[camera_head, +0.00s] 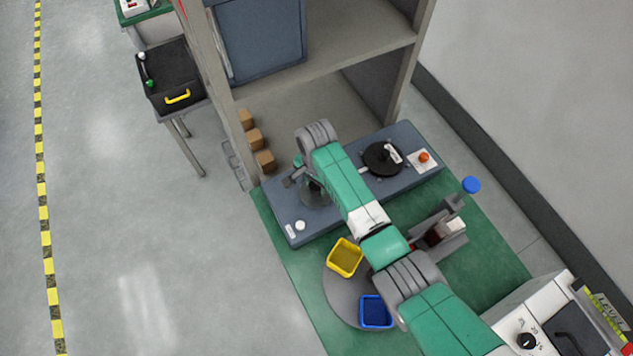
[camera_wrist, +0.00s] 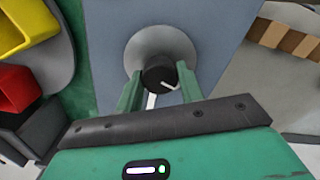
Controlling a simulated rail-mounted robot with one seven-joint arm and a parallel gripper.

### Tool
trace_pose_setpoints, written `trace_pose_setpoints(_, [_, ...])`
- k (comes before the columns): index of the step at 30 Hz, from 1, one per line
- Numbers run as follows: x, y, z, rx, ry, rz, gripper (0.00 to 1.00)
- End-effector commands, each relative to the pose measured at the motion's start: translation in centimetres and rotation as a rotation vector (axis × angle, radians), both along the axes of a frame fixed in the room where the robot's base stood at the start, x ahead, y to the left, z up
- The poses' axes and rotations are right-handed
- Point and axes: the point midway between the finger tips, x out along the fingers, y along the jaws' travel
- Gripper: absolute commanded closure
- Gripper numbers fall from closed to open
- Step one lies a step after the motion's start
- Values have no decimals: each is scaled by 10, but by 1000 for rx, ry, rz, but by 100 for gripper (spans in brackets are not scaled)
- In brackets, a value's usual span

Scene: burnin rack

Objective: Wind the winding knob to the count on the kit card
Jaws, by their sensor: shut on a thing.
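The winding knob (camera_wrist: 158,76) is black with a white pointer line on its face. It sits on a round grey base (camera_wrist: 150,50) on the blue-grey panel (camera_wrist: 205,35). My gripper (camera_wrist: 160,88) has its two green fingers shut on either side of the knob in the wrist view. The pointer points to the lower right there, and a white mark shows just below the knob. In the head view my arm covers most of the knob area; part of the grey base (camera_head: 316,196) shows on the panel (camera_head: 345,200). I cannot make out a readable kit card.
The panel also carries a black dial (camera_head: 380,158), an orange button (camera_head: 424,157) on a white plate and a white round button (camera_head: 300,226). A yellow bin (camera_head: 345,257) and a blue bin (camera_head: 376,311) stand close to my arm. Brown blocks (camera_head: 255,138) lie beside the rack post.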

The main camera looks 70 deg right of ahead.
Motion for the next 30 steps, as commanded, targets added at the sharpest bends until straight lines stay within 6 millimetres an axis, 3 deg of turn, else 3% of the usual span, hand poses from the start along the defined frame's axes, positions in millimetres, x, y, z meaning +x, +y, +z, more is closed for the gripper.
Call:
trace_pose_setpoints(11, [0,1,2,2,0,144,85])
trace_pose_setpoints(30, [1,0,2,1,0,741,85])
